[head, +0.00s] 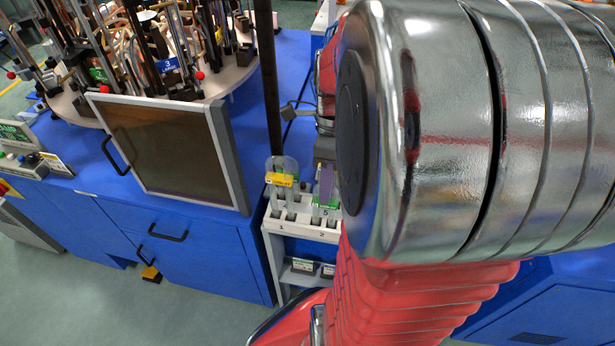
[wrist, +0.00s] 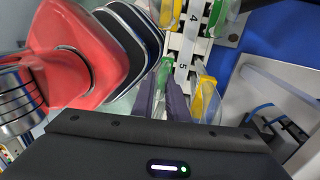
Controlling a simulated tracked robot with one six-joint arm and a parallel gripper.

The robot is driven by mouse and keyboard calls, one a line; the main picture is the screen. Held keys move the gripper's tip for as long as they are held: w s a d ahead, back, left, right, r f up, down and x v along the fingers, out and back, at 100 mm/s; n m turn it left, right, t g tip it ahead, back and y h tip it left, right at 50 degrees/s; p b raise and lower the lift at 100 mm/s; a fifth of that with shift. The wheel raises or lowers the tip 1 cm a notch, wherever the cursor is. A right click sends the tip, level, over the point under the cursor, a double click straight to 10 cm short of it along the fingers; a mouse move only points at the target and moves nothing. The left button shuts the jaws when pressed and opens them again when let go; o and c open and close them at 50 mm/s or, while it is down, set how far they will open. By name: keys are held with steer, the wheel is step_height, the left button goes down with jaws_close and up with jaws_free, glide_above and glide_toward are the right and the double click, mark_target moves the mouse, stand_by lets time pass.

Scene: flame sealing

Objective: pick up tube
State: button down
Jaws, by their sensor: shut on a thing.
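A white rack (head: 268,225) with numbered slots holds several clear tubes. A tube with a yellow label (head: 281,180) stands at its left. My gripper (head: 325,182) is at the rack's right side, partly hidden by my arm. Its purple fingers (wrist: 167,100) point at the rack in the wrist view. They are shut on a tube with a green label (wrist: 164,77), which is partly hidden by the fingers. That tube appears to be still at the rack; its lower end is not clear. A yellow-labelled tube (wrist: 206,97) is close beside the right finger in the wrist view.
A blue cabinet (head: 200,262) with a grey-framed dark panel (head: 165,150) stands left of the rack. A round machine (head: 150,55) with many rods is behind the panel. A dark upright post (head: 268,80) rises just behind the rack. Open floor (head: 110,310) lies front left.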

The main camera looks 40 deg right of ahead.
step_height(320, 180, up, 10)
stand_by(0.6)
stand_by(1.6)
